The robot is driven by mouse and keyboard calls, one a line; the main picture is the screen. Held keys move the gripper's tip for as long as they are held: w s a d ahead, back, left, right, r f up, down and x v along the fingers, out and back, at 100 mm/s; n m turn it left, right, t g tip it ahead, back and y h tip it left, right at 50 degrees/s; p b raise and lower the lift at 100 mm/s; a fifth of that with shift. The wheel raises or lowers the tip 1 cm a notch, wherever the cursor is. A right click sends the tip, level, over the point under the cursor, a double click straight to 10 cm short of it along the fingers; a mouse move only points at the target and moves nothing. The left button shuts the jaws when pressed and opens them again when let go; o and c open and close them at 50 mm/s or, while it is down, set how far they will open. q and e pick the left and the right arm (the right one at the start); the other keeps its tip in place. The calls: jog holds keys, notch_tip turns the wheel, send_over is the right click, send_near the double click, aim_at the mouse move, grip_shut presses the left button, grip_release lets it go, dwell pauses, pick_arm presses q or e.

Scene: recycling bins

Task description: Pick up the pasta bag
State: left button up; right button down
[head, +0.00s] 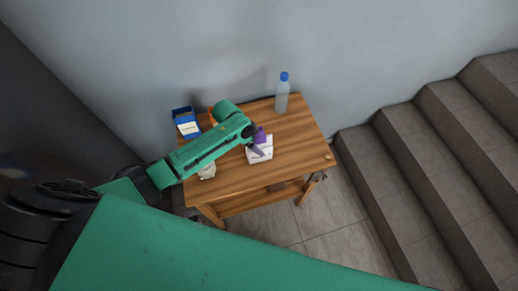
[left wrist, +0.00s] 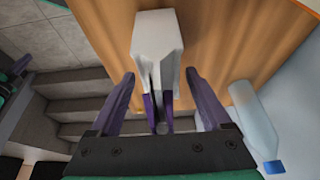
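A blue package with a white label (head: 186,122) stands at the table's back left; I cannot tell whether it is the pasta bag. My left gripper (head: 262,146) is over the middle of the table, at a white box-like item (head: 262,154). In the left wrist view the purple fingers of my left gripper (left wrist: 159,74) are spread apart. The white item (left wrist: 157,38) lies ahead of and between them, with a clear gap on each side. Purple parts at its near end are unclear.
The wooden table (head: 300,130) stands against a grey wall. A clear bottle with a blue cap (head: 282,97) stands at the back right. A small pale item (head: 207,171) and an orange item (head: 212,116) are partly behind my left arm. Grey stairs (head: 420,150) rise at right.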

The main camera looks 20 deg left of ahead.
pick_arm(q)
grip_shut()
jog(key=shift+r, duration=0.1)
